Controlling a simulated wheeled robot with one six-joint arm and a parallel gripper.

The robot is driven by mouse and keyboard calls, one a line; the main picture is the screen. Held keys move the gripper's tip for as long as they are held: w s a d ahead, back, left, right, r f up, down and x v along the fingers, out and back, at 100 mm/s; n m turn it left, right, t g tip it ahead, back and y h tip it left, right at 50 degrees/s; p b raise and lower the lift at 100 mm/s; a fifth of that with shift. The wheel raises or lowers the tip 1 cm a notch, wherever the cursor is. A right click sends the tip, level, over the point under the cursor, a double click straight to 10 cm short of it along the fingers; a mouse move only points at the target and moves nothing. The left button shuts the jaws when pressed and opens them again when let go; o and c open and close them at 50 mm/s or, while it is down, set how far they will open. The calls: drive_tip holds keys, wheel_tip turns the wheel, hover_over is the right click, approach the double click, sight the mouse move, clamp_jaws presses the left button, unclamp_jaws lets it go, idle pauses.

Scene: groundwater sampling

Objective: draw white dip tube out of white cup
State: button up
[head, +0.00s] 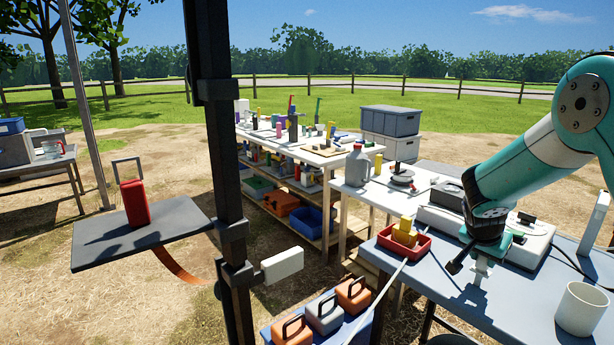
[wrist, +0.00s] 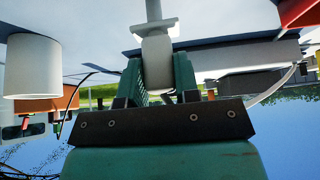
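The white cup (head: 582,309) stands upright on the blue-grey table at the lower right, and nothing sticks out above its rim. It also shows upside down at the left of the wrist view (wrist: 33,65). My gripper (head: 484,245) points down over the table, left of the cup. In the wrist view my gripper's teal fingers (wrist: 158,80) are closed on both sides of a whitish piece with a flange and a thin stem, which looks like the white dip tube (wrist: 154,45). Its stem (head: 479,278) points down towards the table. I cannot tell whether its tip touches.
A red tray (head: 406,252) with yellow pieces sits left of my gripper. A grey instrument box (head: 528,248) lies behind it, with a white upright piece (head: 594,222) at the right. The table front between tray and cup is mostly clear. A dark post (head: 222,150) stands at the left.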

drive_tip(key=shift+r+p, duration=1.85)
drive_tip(key=shift+r, duration=0.75)
drive_tip(key=shift+c, duration=0.2)
drive_tip(key=shift+f, duration=0.1)
